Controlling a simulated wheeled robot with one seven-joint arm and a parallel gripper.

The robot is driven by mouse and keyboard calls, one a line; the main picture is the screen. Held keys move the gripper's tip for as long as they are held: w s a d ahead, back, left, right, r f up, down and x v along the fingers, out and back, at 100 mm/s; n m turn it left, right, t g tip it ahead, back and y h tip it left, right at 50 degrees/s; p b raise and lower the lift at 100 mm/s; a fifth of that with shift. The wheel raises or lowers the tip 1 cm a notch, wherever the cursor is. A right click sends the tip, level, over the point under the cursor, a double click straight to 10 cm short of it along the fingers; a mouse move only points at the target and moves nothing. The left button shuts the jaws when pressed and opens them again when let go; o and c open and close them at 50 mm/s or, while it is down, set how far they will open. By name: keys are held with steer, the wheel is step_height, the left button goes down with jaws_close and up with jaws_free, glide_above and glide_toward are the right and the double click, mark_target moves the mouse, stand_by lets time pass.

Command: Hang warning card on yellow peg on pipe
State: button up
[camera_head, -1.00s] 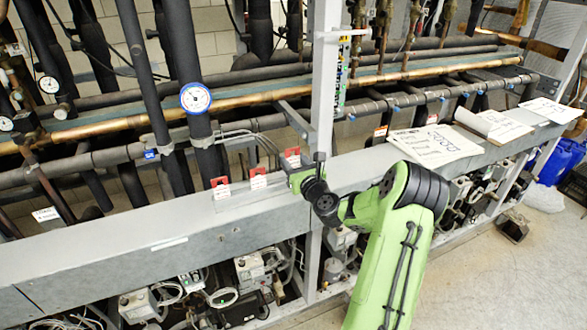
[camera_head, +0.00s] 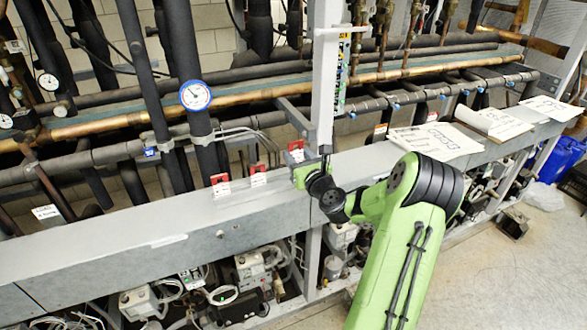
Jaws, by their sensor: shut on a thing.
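Two red-and-white warning cards, one at left (camera_head: 221,186) and one beside it (camera_head: 258,176), stand on the grey beam. A third red warning card (camera_head: 296,149) is at my gripper (camera_head: 298,165), higher than the other two and just left of the grey upright post. My gripper is shut on this third card; its fingertips are small and partly hidden by my green wrist. I cannot make out a yellow peg on the pipes behind.
The grey beam (camera_head: 130,242) runs across the front, with the grey post (camera_head: 325,80) rising close to my wrist. Dark pipes, a copper pipe (camera_head: 250,96) and a blue-rimmed gauge (camera_head: 195,96) are behind. Papers (camera_head: 435,141) lie on the beam at right.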

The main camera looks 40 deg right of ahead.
steer(key=shift+s+a+r, duration=0.2)
steer(key=shift+s+r, duration=0.25)
steer(key=shift+s, duration=0.2)
steer(key=shift+s+a+r, duration=0.2)
steer(key=shift+s+r, duration=0.2)
steer(key=shift+s, duration=0.25)
stand_by(0.9)
